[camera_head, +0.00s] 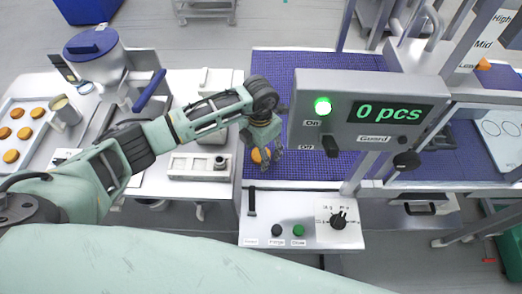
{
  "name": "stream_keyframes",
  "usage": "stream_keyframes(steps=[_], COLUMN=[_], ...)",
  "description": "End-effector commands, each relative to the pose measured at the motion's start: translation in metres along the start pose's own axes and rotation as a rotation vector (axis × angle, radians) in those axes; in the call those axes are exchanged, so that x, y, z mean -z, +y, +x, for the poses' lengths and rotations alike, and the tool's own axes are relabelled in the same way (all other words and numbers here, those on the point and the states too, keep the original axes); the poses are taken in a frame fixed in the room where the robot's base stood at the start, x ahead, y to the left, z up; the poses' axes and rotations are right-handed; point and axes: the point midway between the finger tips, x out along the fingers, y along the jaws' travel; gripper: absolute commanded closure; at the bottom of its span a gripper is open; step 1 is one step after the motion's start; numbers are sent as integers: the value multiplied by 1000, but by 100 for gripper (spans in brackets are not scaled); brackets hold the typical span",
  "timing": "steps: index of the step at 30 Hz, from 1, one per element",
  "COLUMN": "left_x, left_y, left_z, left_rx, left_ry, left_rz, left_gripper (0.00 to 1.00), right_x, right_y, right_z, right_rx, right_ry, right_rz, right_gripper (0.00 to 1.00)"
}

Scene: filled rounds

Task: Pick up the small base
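A small round orange-brown base (256,156) lies on the blue conveyor belt, near its front left edge. My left gripper (270,155) is right above and beside it, pointing down. Its fingers look spread apart and partly cover the base. Whether they touch it is too small to tell. More orange-brown rounds (11,155) lie on a light tray (22,106) at the far left. My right gripper is not in view.
A grey counter box (340,135) reading "0 pcs" with a green light stands close right of my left gripper. A control panel (300,222) with knobs is in front. The belt (290,62) behind is clear.

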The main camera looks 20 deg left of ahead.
Motion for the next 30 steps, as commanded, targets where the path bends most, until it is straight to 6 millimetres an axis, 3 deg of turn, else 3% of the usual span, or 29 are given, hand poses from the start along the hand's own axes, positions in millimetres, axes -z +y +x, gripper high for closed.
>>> stream_keyframes(steps=[2, 6, 17, 30], left_x=[0, 0, 0, -1], left_y=[0, 0, 0, 1], left_z=[2, 2, 1, -6], left_rx=[0, 0, 0, -1], left_ry=[0, 0, 0, -2], left_rz=[0, 1, 0, 0], left_gripper=[37, 37, 68, 68], right_x=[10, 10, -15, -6], right_y=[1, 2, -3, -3], right_z=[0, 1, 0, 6], right_rx=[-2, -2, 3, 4], right_ry=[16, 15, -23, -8], right_rz=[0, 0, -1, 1], right_gripper=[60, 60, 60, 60])
